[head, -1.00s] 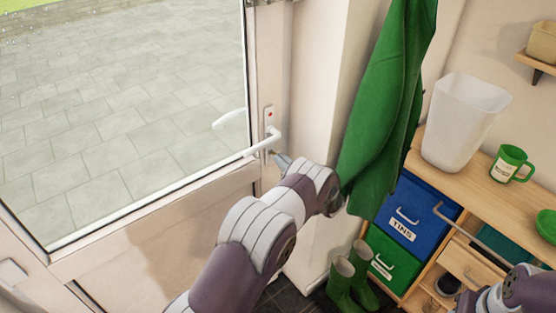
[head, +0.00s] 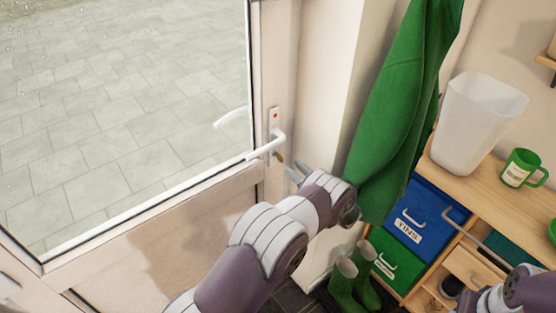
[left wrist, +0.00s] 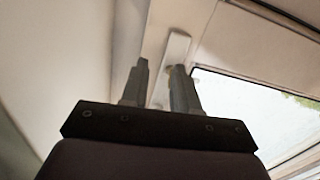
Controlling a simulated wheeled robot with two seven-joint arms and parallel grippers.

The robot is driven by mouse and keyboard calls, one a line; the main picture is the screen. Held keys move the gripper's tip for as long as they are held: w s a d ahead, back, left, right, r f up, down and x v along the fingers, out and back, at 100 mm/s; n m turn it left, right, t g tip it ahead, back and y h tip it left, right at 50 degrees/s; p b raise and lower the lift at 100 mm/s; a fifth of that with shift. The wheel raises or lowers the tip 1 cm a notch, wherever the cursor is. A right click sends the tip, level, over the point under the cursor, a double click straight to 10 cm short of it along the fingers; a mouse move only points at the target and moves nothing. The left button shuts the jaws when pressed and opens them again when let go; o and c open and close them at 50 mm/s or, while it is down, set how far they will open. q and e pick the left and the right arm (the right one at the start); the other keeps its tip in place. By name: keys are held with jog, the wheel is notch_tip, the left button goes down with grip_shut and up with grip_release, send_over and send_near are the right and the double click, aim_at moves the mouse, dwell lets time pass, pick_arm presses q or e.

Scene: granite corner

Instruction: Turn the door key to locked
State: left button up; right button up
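The door has a white lever handle (head: 270,147) on a pale plate with a small red mark (head: 275,116). A small brass-coloured key (head: 280,157) shows just below the lever, at the plate's lower end. My left gripper (head: 297,172) is just right of the key and apart from it, its two fingers spread with nothing seen between them. The left wrist view shows the spread fingers (left wrist: 161,88) with the pale plate (left wrist: 174,55) beyond them; I cannot make out the key there.
A green coat (head: 395,120) hangs close to the right of my left arm. Green boots (head: 345,280) stand below it. A wooden shelf unit (head: 480,180) with a white bin (head: 475,115), a green mug (head: 523,168) and a blue drawer (head: 418,215) stands at right.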

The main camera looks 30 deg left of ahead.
pick_arm(q)
jog(key=s+b+v, duration=0.1)
jog(key=b+v, duration=0.3)
jog(key=v, duration=1.8)
jog(key=shift+s+r, duration=0.2)
jog(key=shift+s, duration=0.25)
pick_arm(e)
jog(key=shift+s+a+f, duration=0.1)
jog(key=shift+a+f, duration=0.2)
jog(key=shift+f, duration=0.45)
jog(key=shift+s+a+f, duration=0.1)
jog(key=shift+a+f, duration=0.25)
jog(key=shift+f, duration=0.35)
jog(key=shift+s+a+f, duration=0.1)
jog(key=shift+a+f, duration=0.2)
jog(key=shift+f, duration=0.45)
